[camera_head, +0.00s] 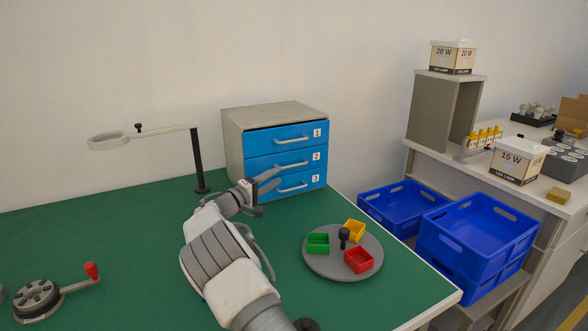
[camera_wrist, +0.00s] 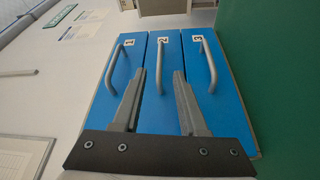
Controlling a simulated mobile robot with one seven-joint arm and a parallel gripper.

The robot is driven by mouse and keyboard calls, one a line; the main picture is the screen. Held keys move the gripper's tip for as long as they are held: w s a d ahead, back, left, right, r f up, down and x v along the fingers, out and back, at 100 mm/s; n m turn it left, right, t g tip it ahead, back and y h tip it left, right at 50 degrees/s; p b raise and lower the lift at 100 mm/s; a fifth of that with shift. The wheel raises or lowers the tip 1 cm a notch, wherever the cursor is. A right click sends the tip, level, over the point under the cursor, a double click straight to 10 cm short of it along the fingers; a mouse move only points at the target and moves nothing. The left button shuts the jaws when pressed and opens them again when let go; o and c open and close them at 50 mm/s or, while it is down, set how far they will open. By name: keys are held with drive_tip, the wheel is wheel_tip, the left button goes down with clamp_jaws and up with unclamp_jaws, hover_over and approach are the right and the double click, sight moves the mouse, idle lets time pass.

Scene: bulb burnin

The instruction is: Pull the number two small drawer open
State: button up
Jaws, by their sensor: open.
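The small cabinet (camera_head: 233,135) has a grey body and three blue drawers, numbered 1 to 3 from top to bottom, that look closed. Drawer two (camera_head: 318,166) is the middle one, with a grey bar handle (camera_head: 291,164). My gripper (camera_head: 276,177) is in front of the cabinet at its lower left. In the wrist view the cabinet is turned on its side, with drawer two (camera_wrist: 173,112) in the middle. There my open gripper (camera_wrist: 160,74) has one finger on each side of the drawer two handle (camera_wrist: 160,62). I cannot tell whether they touch it.
A lamp on a post (camera_head: 198,160) stands left of the cabinet. A round grey tray (camera_head: 325,265) with small coloured bins lies at the right of the green table (camera_head: 110,235). A crank device (camera_head: 40,297) is front left. Blue crates (camera_head: 470,230) stand beyond the table's right edge.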

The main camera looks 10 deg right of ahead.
sight(294, 166)
drive_tip(key=x, duration=0.9)
drive_tip(key=shift+b, duration=0.4)
clamp_jaws()
idle(0.9)
